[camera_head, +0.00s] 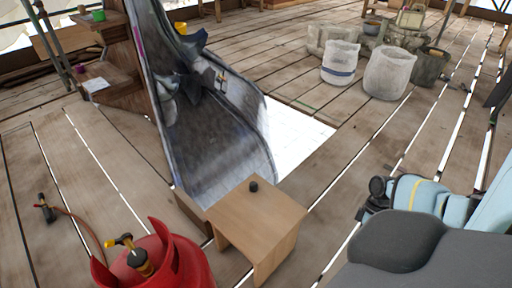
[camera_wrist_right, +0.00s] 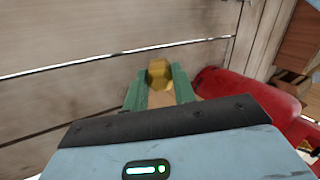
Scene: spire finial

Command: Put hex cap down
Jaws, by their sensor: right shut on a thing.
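The hex cap (camera_wrist_right: 159,72) is a gold, faceted piece in the right wrist view. It sits at the tips of the two green fingers of my right gripper (camera_wrist_right: 159,86), which is shut on it. The plank floor lies behind it. I cannot tell how far the cap is above the floor. In the head view, part of my right arm shows at the lower right, but its gripper and the cap are not visible. My left gripper is in neither view.
A red gas cylinder (camera_head: 170,262) stands at the lower left, also at right in the wrist view (camera_wrist_right: 265,98). A wooden stand (camera_head: 250,215) bears a small black knob (camera_head: 253,186). A grey chute (camera_head: 215,130) descends behind it, beside a bright floor opening (camera_head: 295,130). White buckets (camera_head: 388,75) stand farther back.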

